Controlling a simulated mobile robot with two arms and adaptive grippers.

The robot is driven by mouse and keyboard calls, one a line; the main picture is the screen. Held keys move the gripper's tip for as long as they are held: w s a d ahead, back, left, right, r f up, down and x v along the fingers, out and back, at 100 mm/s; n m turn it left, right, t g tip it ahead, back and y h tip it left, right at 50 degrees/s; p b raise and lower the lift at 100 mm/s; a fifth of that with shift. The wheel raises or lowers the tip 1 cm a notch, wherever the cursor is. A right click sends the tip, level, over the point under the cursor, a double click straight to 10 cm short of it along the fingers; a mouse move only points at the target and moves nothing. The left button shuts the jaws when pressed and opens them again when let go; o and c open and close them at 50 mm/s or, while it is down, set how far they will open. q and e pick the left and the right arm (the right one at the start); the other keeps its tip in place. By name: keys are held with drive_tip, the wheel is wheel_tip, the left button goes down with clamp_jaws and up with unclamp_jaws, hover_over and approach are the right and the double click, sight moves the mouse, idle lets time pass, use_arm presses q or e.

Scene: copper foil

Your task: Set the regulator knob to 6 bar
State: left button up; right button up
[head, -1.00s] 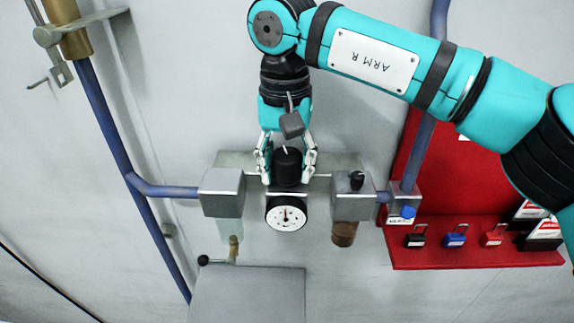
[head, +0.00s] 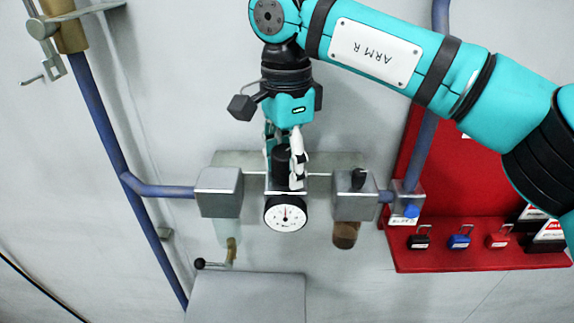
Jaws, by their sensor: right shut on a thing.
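The black regulator knob (head: 281,163) stands on top of the regulator in the middle of the head view, partly hidden by my fingers. My right gripper (head: 284,168) reaches down from above and is shut on the knob, with one finger in front of it and one at its left. The round white pressure gauge (head: 285,213) sits just below the knob. Its needle points roughly straight up, but its numbers are too small to read. My left gripper is not in view.
Metal blocks stand at the left (head: 219,192) and right (head: 353,203) of the regulator, joined to blue pipes (head: 98,120). A red lockout board (head: 440,259) with several padlocks is at the right. A grey box (head: 246,298) is below.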

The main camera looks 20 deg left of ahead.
drive_tip(key=m+b, duration=0.1)
drive_tip(key=m, duration=0.6)
drive_tip(key=shift+b, duration=0.35)
drive_tip(key=m+b, duration=0.1)
drive_tip(key=m, duration=0.3)
drive_tip(key=m+b, duration=0.1)
drive_tip(key=m, duration=0.2)
drive_tip(key=shift+m, duration=0.3)
drive_tip(key=m+b, duration=0.1)
drive_tip(key=m, duration=0.2)
drive_tip(key=shift+s+m, duration=0.1)
drive_tip(key=shift+m, duration=0.2)
drive_tip(key=m+b, duration=0.1)
drive_tip(key=m, duration=0.2)
drive_tip(key=shift+m, duration=0.4)
drive_tip(key=m+b, duration=0.1)
drive_tip(key=m, duration=0.2)
drive_tip(key=shift+m+b, duration=0.5)
drive_tip(key=shift+m, duration=1.4)
drive_tip(key=shift+r, duration=0.1)
